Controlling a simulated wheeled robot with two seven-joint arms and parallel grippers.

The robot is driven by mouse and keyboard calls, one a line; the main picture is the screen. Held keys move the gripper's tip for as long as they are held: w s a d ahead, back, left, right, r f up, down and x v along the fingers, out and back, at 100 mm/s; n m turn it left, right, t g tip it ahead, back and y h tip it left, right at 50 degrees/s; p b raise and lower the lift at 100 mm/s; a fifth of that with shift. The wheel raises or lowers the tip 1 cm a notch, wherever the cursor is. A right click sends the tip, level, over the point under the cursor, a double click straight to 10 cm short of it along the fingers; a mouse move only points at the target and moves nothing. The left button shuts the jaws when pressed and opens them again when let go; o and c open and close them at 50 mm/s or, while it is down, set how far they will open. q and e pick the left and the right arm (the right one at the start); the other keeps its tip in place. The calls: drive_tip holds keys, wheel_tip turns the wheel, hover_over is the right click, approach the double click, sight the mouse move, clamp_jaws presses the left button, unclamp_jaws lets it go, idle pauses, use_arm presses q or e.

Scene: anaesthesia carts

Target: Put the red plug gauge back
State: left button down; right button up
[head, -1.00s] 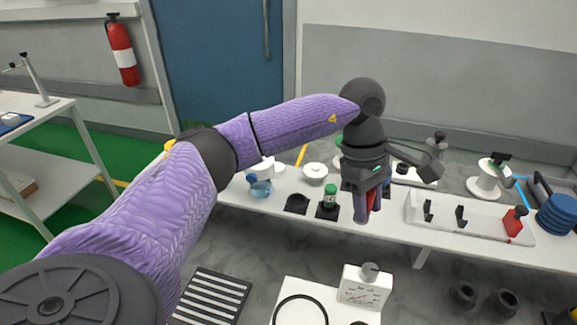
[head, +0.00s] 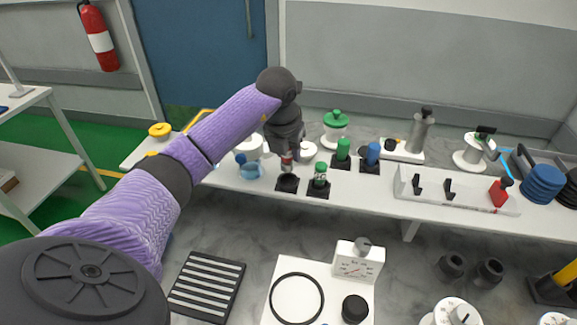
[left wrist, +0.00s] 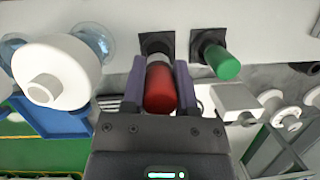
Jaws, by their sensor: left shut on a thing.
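The red plug gauge (left wrist: 160,88) is clasped between the two fingers of my left gripper (left wrist: 160,85) in the left wrist view. Its grey metal end points at a black square holder (left wrist: 156,42). In the head view, my left gripper (head: 287,158) points down over that holder (head: 287,183), with a little of the red gauge (head: 287,163) showing. The gauge's lower end is right at the holder's opening; I cannot tell whether it is inside. My right gripper is not in view.
A green-topped gauge (head: 320,176) stands in the holder just right. Another green gauge (head: 343,150) and a blue gauge (head: 372,153) stand behind it. A blue glass cup (head: 250,171) is close on the left. A white rack (head: 440,197) lies further right.

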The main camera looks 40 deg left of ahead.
sight(287, 159)
use_arm(q)
wheel_tip(287, 159, down, 4)
drive_tip(key=shift+f+b, duration=0.2)
drive_tip(key=shift+b, duration=0.15)
drive_tip(key=shift+r, duration=0.1)
drive_tip(key=c, duration=0.8)
unclamp_jaws()
drive_tip(key=o, duration=0.4)
drive_tip(key=shift+p+v, duration=1.25)
drive_tip(key=shift+v, duration=4.8)
